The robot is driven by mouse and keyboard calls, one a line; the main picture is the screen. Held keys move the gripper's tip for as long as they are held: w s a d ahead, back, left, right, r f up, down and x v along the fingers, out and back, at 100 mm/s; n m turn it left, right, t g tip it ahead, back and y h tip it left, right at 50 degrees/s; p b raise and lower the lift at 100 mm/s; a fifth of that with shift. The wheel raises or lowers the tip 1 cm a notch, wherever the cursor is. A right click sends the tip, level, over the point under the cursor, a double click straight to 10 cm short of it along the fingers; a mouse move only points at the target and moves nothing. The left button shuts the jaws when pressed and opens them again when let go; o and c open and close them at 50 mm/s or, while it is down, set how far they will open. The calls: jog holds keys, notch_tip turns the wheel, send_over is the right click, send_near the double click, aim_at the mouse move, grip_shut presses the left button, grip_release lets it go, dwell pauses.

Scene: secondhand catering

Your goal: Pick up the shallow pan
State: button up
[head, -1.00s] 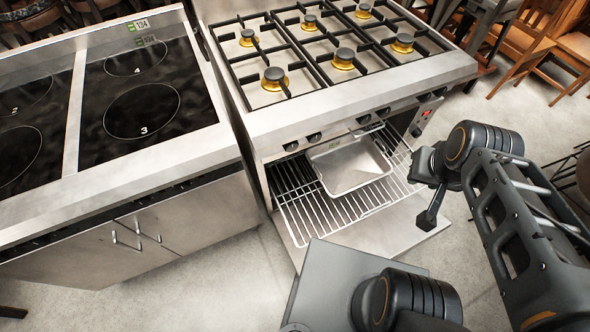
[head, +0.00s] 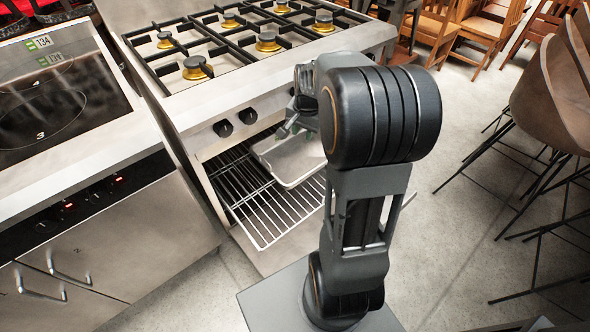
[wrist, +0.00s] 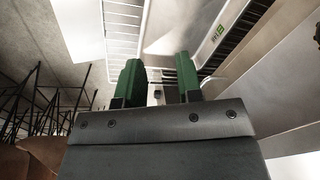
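The shallow pan (head: 282,162) is a pale metal rectangular tray. It sits on the pulled-out wire rack of the open oven, partly hidden behind my arm in the head view. My gripper (head: 290,128) is at the oven opening, over the pan's far side. In the wrist view my gripper (wrist: 158,80) shows two green fingers spread apart with a gap between them. The pan (wrist: 172,32) lies beyond the fingertips. A thin dark and pale part shows in the gap; I cannot tell if it is the pan's handle or touches a finger.
The wire rack (head: 262,212) extends over the lowered oven door. The gas range (head: 225,98) overhangs the opening. An electric hob unit (head: 75,205) stands at left. Stools (head: 556,95) and wooden chairs (head: 468,30) stand at right, with clear floor (head: 465,215) before them.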

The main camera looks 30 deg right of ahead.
jog(key=w+d+f+m+b, duration=0.1)
jog(key=d+f+m+b, duration=0.2)
jog(key=f, duration=0.4)
jog(key=w+d+f+m+b, duration=0.1)
jog(key=w+d+f+b, duration=0.1)
jog(key=d+f, duration=0.4)
jog(key=m+b, duration=0.1)
jog(key=b, duration=0.2)
send_over(315, 173)
jog(key=shift+g, duration=0.4)
jog(key=f, duration=0.8)
jog(key=shift+s+d+f, duration=0.15)
jog(key=shift+s+f, duration=0.2)
jog(key=shift+f, duration=0.05)
jog(key=shift+w+f+b, duration=0.15)
jog(key=shift+f+b, duration=0.3)
jog(key=shift+f, duration=1.15)
jog(key=shift+w+f+b, duration=0.15)
jog(key=shift+f+b, duration=0.25)
jog(key=shift+f, duration=1.2)
grip_shut()
jog(key=shift+r, duration=0.15)
